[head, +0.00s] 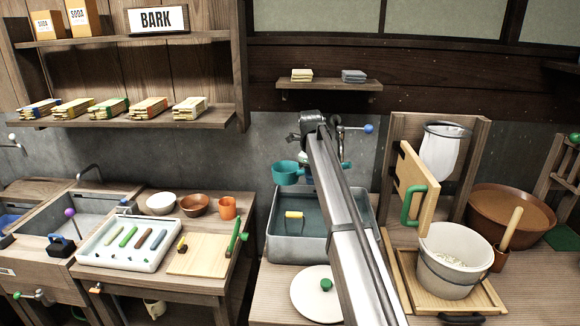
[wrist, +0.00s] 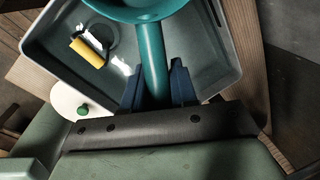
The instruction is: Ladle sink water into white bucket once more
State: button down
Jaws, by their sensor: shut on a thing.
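My gripper (wrist: 153,88) is shut on the handle of a teal ladle (wrist: 150,58). In the head view the ladle's cup (head: 286,174) hangs at the back left of the grey sink (head: 298,249), higher than its rim. I cannot tell whether the cup holds water. In the wrist view the sink (wrist: 215,55) lies below the ladle. The sink holds dark water (head: 313,217). The white bucket (head: 445,276) stands on a wooden tray at the right, with pale stuff inside.
A yellow block-like thing (head: 293,215) is in the sink. A white round lid (head: 312,300) with a green knob lies in front of it. A wooden panel with green handle (head: 417,190), a white hanging bag (head: 443,155) and a brown bowl (head: 512,214) surround the bucket.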

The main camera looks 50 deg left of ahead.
jog(key=shift+w+d+f, duration=0.2)
jog(key=shift+f, duration=2.75)
jog(key=shift+w+d+f, duration=0.15)
jog(key=shift+w+f, duration=0.1)
jog(key=shift+f, duration=2.75)
jog(key=shift+w+d+f, duration=0.2)
jog(key=shift+f, duration=2.75)
jog(key=shift+r, duration=0.25)
jog(key=shift+r, duration=0.35)
notch_tip(320, 180, up, 14)
